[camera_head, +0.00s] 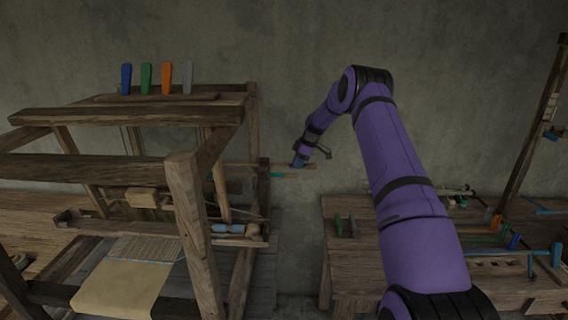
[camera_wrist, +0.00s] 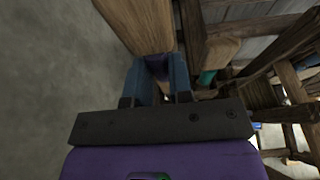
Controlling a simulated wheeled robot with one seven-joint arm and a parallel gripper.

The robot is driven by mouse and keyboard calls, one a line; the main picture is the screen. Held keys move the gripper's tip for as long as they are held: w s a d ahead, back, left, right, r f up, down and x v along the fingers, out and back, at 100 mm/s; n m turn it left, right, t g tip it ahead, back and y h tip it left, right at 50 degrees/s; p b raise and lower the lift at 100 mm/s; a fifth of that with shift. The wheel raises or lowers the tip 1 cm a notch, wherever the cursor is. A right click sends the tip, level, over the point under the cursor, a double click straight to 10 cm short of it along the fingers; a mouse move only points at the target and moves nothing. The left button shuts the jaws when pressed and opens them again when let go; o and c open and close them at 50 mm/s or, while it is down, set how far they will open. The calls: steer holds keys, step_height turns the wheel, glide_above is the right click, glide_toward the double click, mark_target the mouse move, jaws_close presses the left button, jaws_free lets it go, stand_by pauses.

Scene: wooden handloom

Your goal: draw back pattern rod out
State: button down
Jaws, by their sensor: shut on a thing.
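The wooden loom (camera_head: 185,215) stands at the left in the head view. A thin wooden rod (camera_head: 240,165), apparently the back pattern rod, sticks out from its right side toward the wall. My gripper (camera_head: 298,164) is shut on this rod near its outer end. A teal-marked rod end (camera_head: 277,175) lies just below and left of the gripper. In the wrist view, my gripper's blue fingers (camera_wrist: 160,78) close at the end of a brown wooden piece (camera_wrist: 140,22). A teal-tipped wooden piece (camera_wrist: 221,50) is beside them, apart. The rod's inner part is hidden by the frame.
Four coloured pegs stand on the loom's top beam (camera_head: 170,98). A blue-wrapped shuttle-like piece (camera_head: 228,228) lies on the loom's right side. A workbench (camera_head: 355,260) with tools stands at the right. A gap separates loom and bench; bare wall lies behind.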

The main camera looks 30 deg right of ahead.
steer(key=s+d, duration=0.5)
steer(key=d, duration=0.3)
steer(key=s+d, duration=0.5)
steer(key=d, duration=0.2)
steer(key=shift+s+d, duration=0.25)
steer(key=shift+d, duration=0.1)
steer(key=c, duration=1.1)
jaws_free()
steer(key=shift+s+d, duration=0.1)
steer(key=shift+d, duration=0.05)
steer(key=shift+o, duration=0.4)
steer(key=v, duration=1)
steer(key=shift+r, duration=0.35)
steer(key=shift+s, duration=0.1)
